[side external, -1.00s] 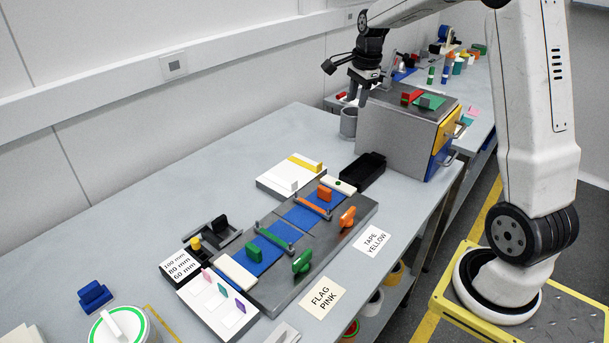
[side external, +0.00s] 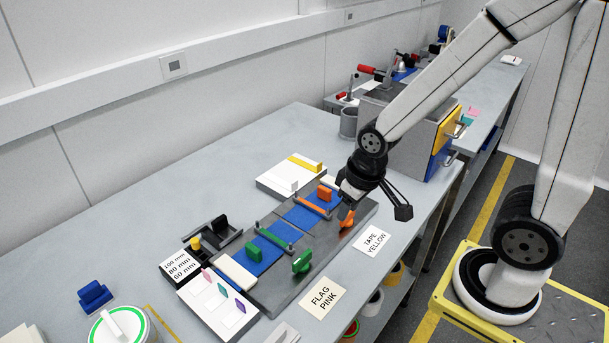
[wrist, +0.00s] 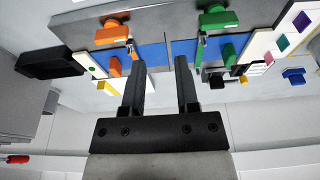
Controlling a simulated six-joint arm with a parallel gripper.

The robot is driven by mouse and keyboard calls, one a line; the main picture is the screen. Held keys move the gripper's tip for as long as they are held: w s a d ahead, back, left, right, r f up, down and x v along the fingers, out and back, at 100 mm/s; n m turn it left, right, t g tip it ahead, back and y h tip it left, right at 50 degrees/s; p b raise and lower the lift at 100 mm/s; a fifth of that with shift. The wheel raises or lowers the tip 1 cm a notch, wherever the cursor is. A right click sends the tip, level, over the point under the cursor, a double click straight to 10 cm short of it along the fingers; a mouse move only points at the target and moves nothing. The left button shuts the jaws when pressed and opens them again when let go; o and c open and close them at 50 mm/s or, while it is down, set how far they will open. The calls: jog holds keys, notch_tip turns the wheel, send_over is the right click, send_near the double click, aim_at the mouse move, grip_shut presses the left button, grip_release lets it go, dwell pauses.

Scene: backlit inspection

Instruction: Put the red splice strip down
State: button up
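No red splice strip can be made out now. A red piece lay on the grey cabinet (side external: 412,150) one second ago; my arm now covers that spot in the side view. My gripper (side external: 343,208) is over the right part of the grey fixture (side external: 285,292), close to an orange clamp handle (side external: 347,220). In the wrist view my gripper (wrist: 160,62) has its fingers apart with nothing between them. Blue strips (wrist: 152,54) lie on the fixture beyond the fingertips. Contact with the fixture cannot be told.
Green clamp handles (side external: 302,262) stand on the fixture. A white tray (side external: 270,185) with a yellow strip (side external: 304,164) lies behind it. A black bin (wrist: 48,64) is near the cabinet. Label cards (side external: 322,297) lie in front. The back left of the table is clear.

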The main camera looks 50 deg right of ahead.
jog(key=shift+s, duration=0.15)
jog(key=o, duration=0.5)
jog(key=w+d+r+m+g, duration=0.1)
jog(key=w+d+r+m, duration=0.3)
jog(key=w+d, duration=0.45)
jog(key=w+d+r+m, duration=0.4)
jog(key=w+d+m, duration=0.15)
jog(key=d, duration=0.55)
jog(key=s+d+r+m, duration=0.1)
jog(key=d+r+m, duration=0.1)
jog(key=d, duration=0.6)
jog(key=s+d+r+m+g, duration=0.1)
jog(key=d+r+m, duration=0.2)
jog(key=d, duration=0.5)
jog(key=s+d+r+m, duration=0.2)
jog(key=d+m, duration=0.1)
jog(key=d, duration=0.5)
jog(key=shift+s+d+r+g, duration=0.1)
jog(key=shift+r+g, duration=0.05)
jog(key=shift+g, duration=0.15)
jog(key=shift+f, duration=3.95)
